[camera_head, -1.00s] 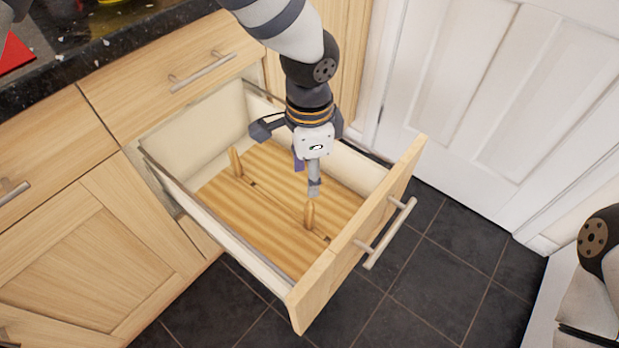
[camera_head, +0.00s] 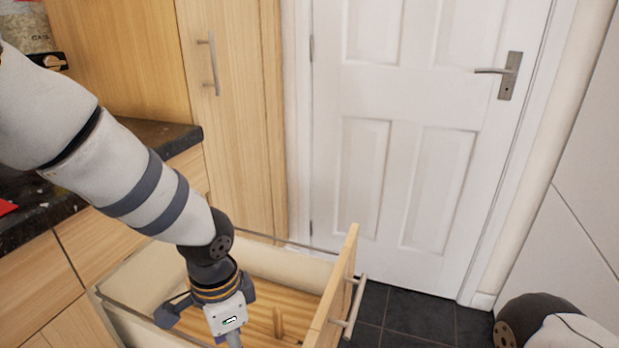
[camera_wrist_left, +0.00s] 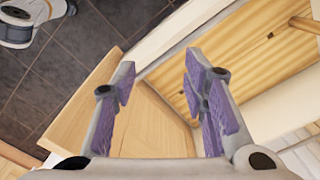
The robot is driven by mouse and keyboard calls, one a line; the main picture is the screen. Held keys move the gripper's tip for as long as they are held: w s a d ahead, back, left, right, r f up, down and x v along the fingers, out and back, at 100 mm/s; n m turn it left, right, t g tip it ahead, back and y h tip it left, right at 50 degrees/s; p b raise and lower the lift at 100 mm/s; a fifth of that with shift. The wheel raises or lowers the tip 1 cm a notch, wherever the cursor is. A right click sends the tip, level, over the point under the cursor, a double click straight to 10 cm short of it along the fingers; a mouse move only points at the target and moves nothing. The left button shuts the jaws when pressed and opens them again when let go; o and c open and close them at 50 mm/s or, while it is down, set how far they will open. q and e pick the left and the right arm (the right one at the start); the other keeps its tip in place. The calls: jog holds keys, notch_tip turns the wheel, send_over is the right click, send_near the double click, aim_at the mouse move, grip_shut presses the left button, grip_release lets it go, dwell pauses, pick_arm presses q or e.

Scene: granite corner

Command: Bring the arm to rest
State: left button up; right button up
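My left arm comes in from the left in the head view, with the left gripper body (camera_head: 225,316) low at the bottom edge, over the near side of an open wooden drawer (camera_head: 340,285). Its fingertips are cut off there. The left wrist view shows the left gripper (camera_wrist_left: 158,75) open, with purple-padded fingers wide apart and nothing between them. Part of the drawer's wooden front shows between and beyond the fingers. My right arm (camera_head: 550,322) shows only partly at the lower right in the head view; its gripper is out of view.
A wooden divider peg (camera_head: 277,321) stands in the drawer, which holds no loose item that I can see. The drawer's bar handle (camera_head: 353,306) sticks out to the right. A dark countertop (camera_head: 150,135) lies left, a white door (camera_head: 410,130) behind. Dark floor tiles are clear.

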pick_arm(q)
jog(key=s+a+f+n+g+h+p, duration=0.1)
jog(key=s+f+n+p, duration=0.2)
jog(key=s, duration=0.6)
jog(key=s+f+n+g+h+p, duration=0.1)
jog(key=s+f+n, duration=0.2)
jog(key=s+f, duration=0.45)
jog(key=s+a+r+n+y+p, duration=0.1)
jog(key=s+a+n, duration=0.2)
jog(key=s, duration=0.7)
jog(key=s+a+r+n+y+p, duration=0.1)
jog(key=s+a, duration=0.4)
jog(key=s, duration=0.5)
jog(key=shift+s+a+r+n+p, duration=0.25)
jog(key=shift+a+r+n+p, duration=0.25)
jog(key=shift+n, duration=0.5)
pick_arm(e)
jog(key=w+r+t, duration=0.2)
jog(key=w+r, duration=0.5)
jog(key=r, duration=0.1)
jog(key=shift+w+t, duration=0.25)
jog(key=shift+t, duration=0.15)
